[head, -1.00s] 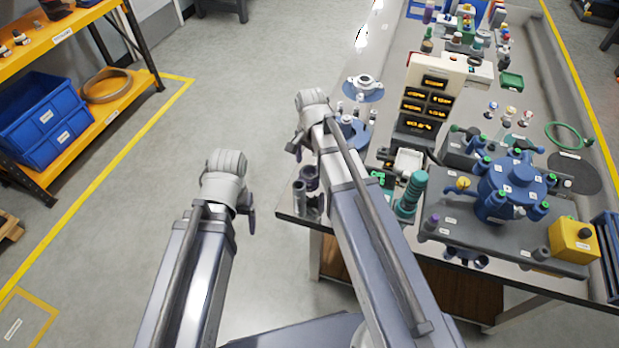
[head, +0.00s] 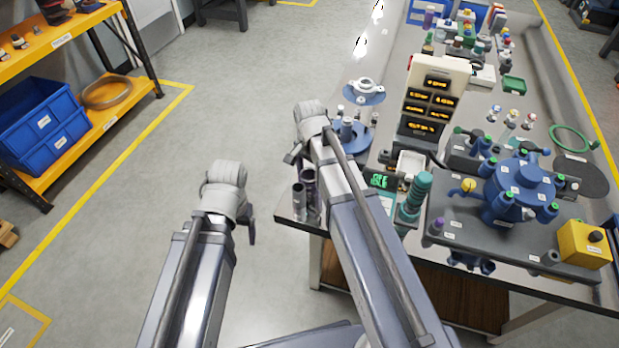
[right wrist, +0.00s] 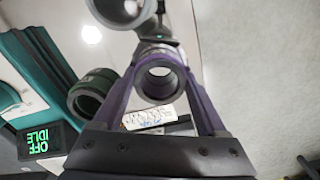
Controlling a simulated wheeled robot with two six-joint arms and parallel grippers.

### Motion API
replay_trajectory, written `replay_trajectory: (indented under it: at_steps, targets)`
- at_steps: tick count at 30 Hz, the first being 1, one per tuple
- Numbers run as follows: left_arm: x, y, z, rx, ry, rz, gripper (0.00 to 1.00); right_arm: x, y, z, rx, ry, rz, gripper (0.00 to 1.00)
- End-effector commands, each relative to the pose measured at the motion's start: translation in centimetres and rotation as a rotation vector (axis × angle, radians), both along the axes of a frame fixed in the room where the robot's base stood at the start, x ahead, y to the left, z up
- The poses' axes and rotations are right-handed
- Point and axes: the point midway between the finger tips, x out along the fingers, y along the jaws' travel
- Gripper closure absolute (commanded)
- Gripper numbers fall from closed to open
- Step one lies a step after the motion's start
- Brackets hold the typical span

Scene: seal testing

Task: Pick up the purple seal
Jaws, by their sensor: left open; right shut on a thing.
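My right gripper (right wrist: 160,85) is shut on a hollow round piece in the right wrist view. The piece's open end (right wrist: 160,71) looks grey with a faint purple tint, so I cannot tell for sure that it is the purple seal. In the head view, my right gripper is by the table's near left corner, largely hidden by my arm. My left gripper (head: 251,225) hangs open and empty over the floor, left of the table. A small purple cylinder (head: 437,225) stands on the grey plate right of my right arm.
The table (head: 289,214) holds a teal cylinder (head: 415,192), a display tower (head: 437,70), a blue valve assembly (head: 519,185) and a yellow box (head: 583,243). A green ring (right wrist: 92,95) and a lit display (right wrist: 38,146) are close to my right gripper.

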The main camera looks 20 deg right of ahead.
Motion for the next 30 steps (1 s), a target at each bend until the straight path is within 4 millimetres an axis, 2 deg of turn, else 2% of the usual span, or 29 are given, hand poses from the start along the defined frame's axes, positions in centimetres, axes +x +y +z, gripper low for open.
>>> replay_trajectory:
  at_steps: [1,12,23,30]
  targets:
    - [0.0,0.0,0.0,0.0,0.0,0.0,0.21,0.0,0.0,0.0,0.0,0.0,0.0,0.55]
    - [0.0,0.0,0.0,0.0,0.0,0.0,0.21,0.0,0.0,0.0,0.0,0.0,0.0,0.95]
    - [0.0,0.0,0.5,0.0,0.0,0.0,0.21,0.0,0.0,0.5,0.0,0.0,0.0,0.95]
    - [0.0,0.0,2.8,0.0,0.0,0.0,0.21,0.0,0.0,2.8,0.0,0.0,0.0,0.95]
